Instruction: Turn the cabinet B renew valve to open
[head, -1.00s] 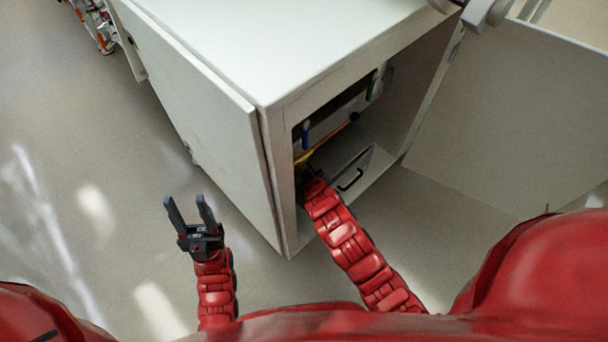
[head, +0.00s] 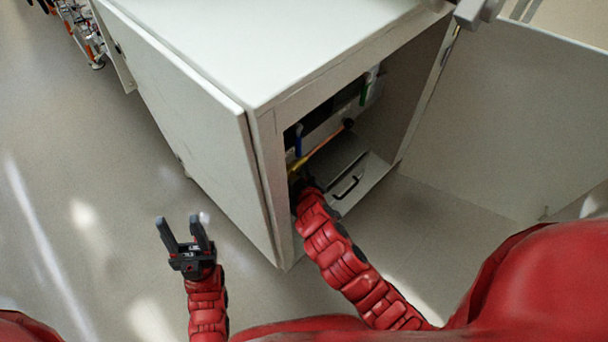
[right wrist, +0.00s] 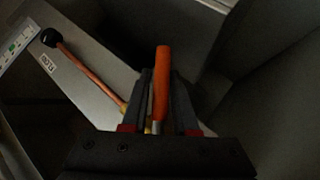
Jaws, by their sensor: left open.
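The open cabinet (head: 262,132) stands ahead; I cannot read which letter it bears. Inside are a blue handle (head: 298,140), a green part (head: 364,92) and an orange rod with a black knob (head: 348,124). My right arm reaches into the cabinet, and its gripper is mostly hidden in the head view. In the right wrist view, my right gripper (right wrist: 162,100) has its fingers close on both sides of an upright orange handle (right wrist: 163,65), shut on it. A yellow part shows at its base. My left gripper (head: 184,232) is open and empty outside the cabinet.
A black handle (head: 347,187) is on a panel low inside the cabinet. The black knob (right wrist: 50,37) and its rod lie left of the right gripper.

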